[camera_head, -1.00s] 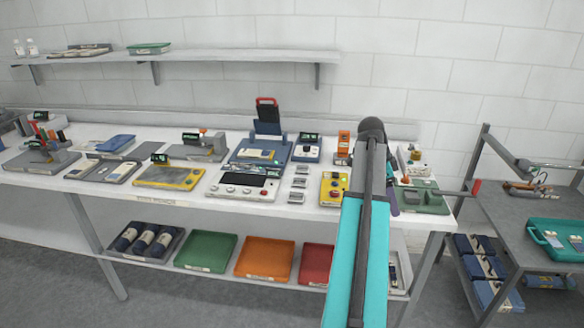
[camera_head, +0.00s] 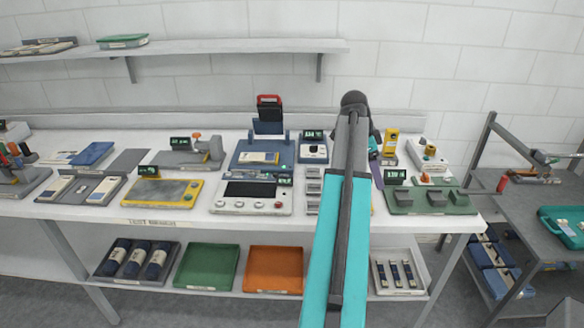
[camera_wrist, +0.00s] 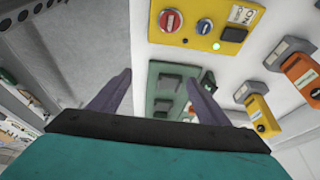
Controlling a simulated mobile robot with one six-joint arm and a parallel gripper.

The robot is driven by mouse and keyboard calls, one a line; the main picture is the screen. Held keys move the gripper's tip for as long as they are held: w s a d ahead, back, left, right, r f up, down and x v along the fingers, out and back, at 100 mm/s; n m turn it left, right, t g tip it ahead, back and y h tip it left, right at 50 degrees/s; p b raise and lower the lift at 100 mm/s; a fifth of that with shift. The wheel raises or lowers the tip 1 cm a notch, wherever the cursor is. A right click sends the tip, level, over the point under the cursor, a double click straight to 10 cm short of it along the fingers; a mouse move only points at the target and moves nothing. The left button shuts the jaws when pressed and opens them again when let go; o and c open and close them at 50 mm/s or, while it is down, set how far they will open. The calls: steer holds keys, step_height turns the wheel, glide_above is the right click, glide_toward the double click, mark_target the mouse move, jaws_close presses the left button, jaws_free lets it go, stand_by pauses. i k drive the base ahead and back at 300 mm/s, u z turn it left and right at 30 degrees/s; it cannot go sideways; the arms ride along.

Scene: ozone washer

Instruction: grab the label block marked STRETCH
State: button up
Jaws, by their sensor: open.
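I cannot read the word STRETCH on anything in either view. Several small grey blocks with pale faces, in a column (camera_head: 313,188) just left of my arm in the head view, may be label blocks; their text is too small to read. My gripper (camera_wrist: 159,77) is open and empty, its two purple fingers spread in the wrist view. A green fixture with grey slots (camera_wrist: 172,86) shows between and beyond the fingers. In the head view my arm hides most of the gripper; a purple part (camera_head: 376,172) shows at its right, beside the green fixture (camera_head: 430,198).
In the wrist view, a yellow panel (camera_wrist: 208,22) with red and blue knobs lies beyond the fingers, with yellow (camera_wrist: 262,115) and orange (camera_wrist: 303,75) pieces at the right. A white control box (camera_head: 251,196) stands left of the grey blocks. An orange tray (camera_head: 273,270) sits below.

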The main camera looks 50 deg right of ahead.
mark_target(311, 173)
steer(key=z, duration=0.05)
steer(key=i, duration=1.05)
